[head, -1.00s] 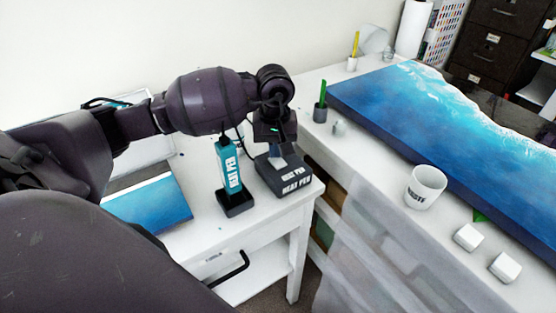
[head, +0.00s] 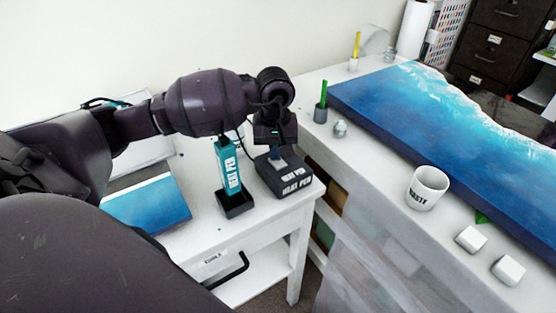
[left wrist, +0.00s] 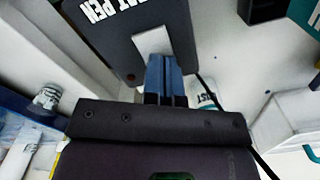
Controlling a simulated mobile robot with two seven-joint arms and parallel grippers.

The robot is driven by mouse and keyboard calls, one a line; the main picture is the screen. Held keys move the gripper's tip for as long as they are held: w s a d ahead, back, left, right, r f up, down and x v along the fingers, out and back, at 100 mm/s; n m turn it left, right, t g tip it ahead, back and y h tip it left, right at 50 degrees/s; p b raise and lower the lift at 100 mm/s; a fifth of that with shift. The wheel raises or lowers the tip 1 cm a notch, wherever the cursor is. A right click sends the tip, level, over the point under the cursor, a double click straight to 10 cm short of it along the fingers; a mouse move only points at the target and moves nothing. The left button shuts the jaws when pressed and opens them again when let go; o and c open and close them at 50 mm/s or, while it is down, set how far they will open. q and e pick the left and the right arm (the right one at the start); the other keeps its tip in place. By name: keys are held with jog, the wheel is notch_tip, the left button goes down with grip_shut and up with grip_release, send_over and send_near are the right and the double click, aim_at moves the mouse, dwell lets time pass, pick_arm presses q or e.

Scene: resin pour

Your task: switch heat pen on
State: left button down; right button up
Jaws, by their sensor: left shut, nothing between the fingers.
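The heat pen's black box (head: 284,184), lettered HEAT PEN, sits on the small white table. The teal heat pen (head: 229,165) stands upright in a black holder (head: 235,205) left of it. My left gripper (head: 277,155) points down over the box's back part, with its fingers shut and empty. In the left wrist view, the blue fingers (left wrist: 165,78) are together at the edge of a light grey plate (left wrist: 153,42) on the box (left wrist: 130,30). I cannot tell whether they touch or press it, nor the switch position. My right gripper is not in view.
A blue painted panel (head: 150,207) lies on the small table at left. The long white workbench at right holds a blue resin slab (head: 430,130), a white cup (head: 427,188), two white blocks (head: 508,270) and a grey pot (head: 320,114). A gap separates the tables.

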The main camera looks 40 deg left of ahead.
pick_arm(q)
jog(key=shift+r+p, duration=0.35)
jog(key=shift+r, duration=0.9)
jog(key=shift+r+p, duration=0.65)
jog(key=shift+r, duration=1.45)
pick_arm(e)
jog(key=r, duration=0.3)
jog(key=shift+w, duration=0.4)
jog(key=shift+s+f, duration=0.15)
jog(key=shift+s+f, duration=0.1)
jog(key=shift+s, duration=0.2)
pick_arm(q)
jog(key=shift+s, duration=0.1)
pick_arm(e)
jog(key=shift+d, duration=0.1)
